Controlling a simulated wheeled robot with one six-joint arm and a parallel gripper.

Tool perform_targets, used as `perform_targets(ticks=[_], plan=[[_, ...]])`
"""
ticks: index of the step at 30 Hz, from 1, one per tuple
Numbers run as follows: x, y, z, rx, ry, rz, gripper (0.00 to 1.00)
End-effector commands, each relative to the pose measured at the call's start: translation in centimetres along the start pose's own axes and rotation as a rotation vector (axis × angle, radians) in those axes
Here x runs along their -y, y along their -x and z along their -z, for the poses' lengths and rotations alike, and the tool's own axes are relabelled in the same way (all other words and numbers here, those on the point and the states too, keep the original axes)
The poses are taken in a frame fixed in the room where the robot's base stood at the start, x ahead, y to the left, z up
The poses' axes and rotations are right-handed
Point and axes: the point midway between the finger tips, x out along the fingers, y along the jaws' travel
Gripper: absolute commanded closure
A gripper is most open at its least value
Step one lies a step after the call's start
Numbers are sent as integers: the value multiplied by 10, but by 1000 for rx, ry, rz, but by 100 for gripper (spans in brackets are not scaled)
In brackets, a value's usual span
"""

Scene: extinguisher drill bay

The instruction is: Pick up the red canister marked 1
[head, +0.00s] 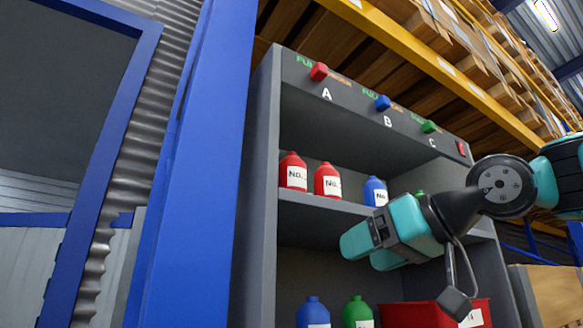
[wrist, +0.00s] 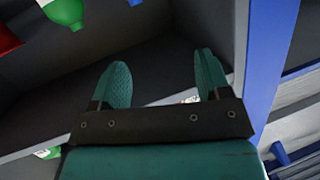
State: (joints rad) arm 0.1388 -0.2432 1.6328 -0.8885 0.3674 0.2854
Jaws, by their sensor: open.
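Two red canisters with white labels stand side by side on the middle shelf of the grey cabinet in the head view, a left one (head: 293,174) and a right one (head: 328,182). Their labels begin "No", but the numbers are too small to read, so I cannot tell which is marked 1. My gripper (head: 362,250) is open and empty, in front of the cabinet, lower and to the right of the red canisters in the picture. In the wrist view its two fingers (wrist: 163,64) are spread apart with nothing held; no whole red canister is clear there.
A blue canister (head: 375,189) stands right of the red ones; a green one is mostly hidden behind my arm. Below are a blue canister (head: 312,311), a green canister (head: 357,312) and a red bin (head: 400,316). A blue post (head: 195,170) rises left of the grey cabinet (head: 258,190).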

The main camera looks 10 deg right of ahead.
Motion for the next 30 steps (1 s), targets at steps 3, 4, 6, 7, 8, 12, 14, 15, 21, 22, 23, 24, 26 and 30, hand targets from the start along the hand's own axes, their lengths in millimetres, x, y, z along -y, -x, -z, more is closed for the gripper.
perform_targets(ticks=[3, 4, 6, 7, 8, 12, 14, 15, 21, 22, 23, 24, 26, 30], plan=[[12, 35, 91, -146, 74, 2, 30], [15, 41, 104, -170, 88, 4, 30], [21, 52, 125, -213, 114, 11, 30], [23, 55, 131, -225, 123, 13, 30], [25, 57, 135, -234, 129, 15, 30], [30, 51, 145, -251, 139, 26, 30], [32, 43, 147, -251, 139, 28, 30], [32, 36, 148, -248, 138, 29, 30], [34, -5, 161, -246, 137, 29, 30], [35, -12, 163, -245, 137, 29, 30], [35, -18, 165, -244, 138, 28, 30], [35, -26, 167, -246, 137, 28, 30], [35, -37, 169, -245, 138, 26, 30], [34, -54, 171, -247, 139, 22, 30]])
